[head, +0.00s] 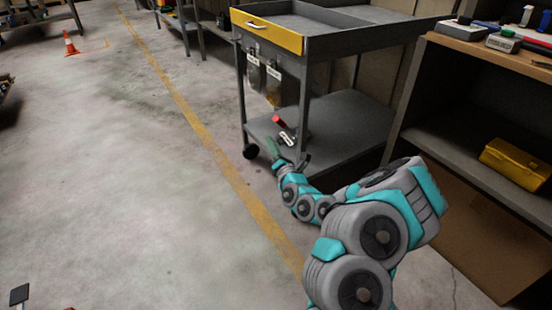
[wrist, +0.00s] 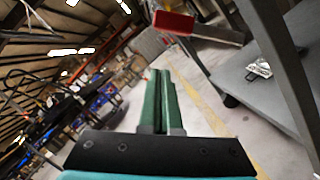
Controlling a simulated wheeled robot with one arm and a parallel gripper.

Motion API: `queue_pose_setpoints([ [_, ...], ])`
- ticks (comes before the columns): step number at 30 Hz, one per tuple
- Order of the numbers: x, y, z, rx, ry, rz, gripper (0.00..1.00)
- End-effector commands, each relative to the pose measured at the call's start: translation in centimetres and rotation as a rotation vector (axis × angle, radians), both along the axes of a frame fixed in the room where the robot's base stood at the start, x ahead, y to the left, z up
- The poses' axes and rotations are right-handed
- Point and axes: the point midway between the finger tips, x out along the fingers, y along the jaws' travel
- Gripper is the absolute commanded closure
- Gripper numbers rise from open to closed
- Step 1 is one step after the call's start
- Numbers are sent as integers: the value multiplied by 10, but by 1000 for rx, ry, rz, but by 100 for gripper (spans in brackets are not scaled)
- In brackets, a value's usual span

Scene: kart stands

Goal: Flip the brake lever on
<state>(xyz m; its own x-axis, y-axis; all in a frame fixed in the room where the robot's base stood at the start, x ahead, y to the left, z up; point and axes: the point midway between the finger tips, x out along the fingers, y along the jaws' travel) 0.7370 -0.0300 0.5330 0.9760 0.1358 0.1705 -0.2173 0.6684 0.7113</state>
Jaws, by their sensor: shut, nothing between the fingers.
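The brake lever looks to be the red-ended bar beside the cart's near leg. Its red end (head: 277,121) shows in the head view, and the red end (wrist: 174,22) with a grey bar running right shows at the top of the wrist view. My gripper (head: 271,146) is low beside the cart, just below the red end in the head view. In the wrist view my gripper (wrist: 159,73) has its green fingers pressed together with nothing between them. The fingertips are apart from the lever in that picture. The lever's pivot is not clear.
The grey cart (head: 325,103) has a yellow drawer front (head: 266,30), hanging labels and a lower shelf. A small black-and-white item (wrist: 259,68) lies on that shelf. A workbench with a yellow case (head: 515,163) stands right. Open floor with a yellow line lies left.

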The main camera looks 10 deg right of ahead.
Motion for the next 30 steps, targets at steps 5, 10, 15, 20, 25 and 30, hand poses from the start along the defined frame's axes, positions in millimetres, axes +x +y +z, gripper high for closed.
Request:
queue_pose_setpoints([
  [5,-23,-4,-6,4,5,-1,100],
  [10,-44,-6,-9,3,5,1,100],
  [15,-61,-7,-11,4,3,1,100],
  [20,-71,-9,-12,2,3,0,100],
  [25,-75,-9,-12,0,1,1,100],
  [30,-75,-9,-12,0,0,1,100],
])
